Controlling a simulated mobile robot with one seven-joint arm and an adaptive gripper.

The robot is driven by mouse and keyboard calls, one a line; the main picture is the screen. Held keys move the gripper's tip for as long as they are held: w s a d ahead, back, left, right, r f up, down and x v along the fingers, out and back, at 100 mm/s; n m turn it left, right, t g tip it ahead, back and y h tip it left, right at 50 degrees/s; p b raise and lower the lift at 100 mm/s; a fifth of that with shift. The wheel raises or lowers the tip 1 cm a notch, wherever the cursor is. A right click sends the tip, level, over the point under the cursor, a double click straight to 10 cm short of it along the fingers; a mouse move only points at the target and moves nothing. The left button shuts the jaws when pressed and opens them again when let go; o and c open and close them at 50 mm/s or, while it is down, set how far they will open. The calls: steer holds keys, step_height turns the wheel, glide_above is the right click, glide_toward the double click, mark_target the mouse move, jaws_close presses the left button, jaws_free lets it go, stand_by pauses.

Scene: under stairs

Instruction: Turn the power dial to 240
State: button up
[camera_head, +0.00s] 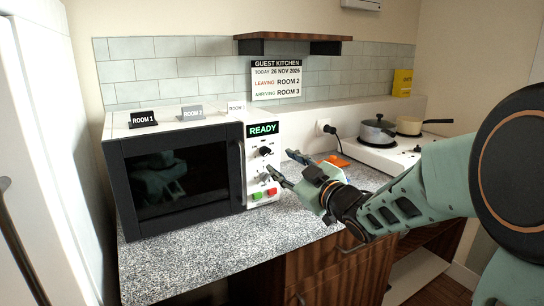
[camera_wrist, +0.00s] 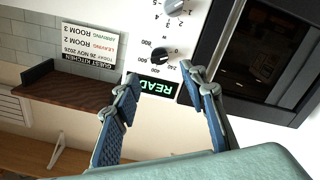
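The microwave (camera_head: 178,175) stands on the counter, with a white control panel on its right side. Its black power dial (camera_wrist: 159,55) is ringed by 0, 240, 400, 600 and 800; in the head view it is the upper knob (camera_head: 265,151). I cannot tell which number it points at. A grey dial (camera_head: 264,177) sits below it. The display (camera_head: 262,129) reads READY. My gripper (camera_head: 287,166) is open and empty in front of the panel. In the wrist view its fingertips (camera_wrist: 160,75) are spread either side of the black dial, apparently not touching it.
Green and red buttons (camera_head: 264,194) sit low on the panel. Room cards (camera_head: 143,119) stand on top of the microwave. An orange item (camera_head: 340,161) lies behind my gripper, and a pot (camera_head: 377,130) stands on the hob at right. A shelf (camera_head: 292,38) hangs above.

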mark_target(267, 153)
steer(key=x, duration=0.7)
steer(key=shift+w+a, duration=0.1)
steer(key=shift+w, duration=0.1)
steer(key=shift+c, duration=0.4)
jaws_close()
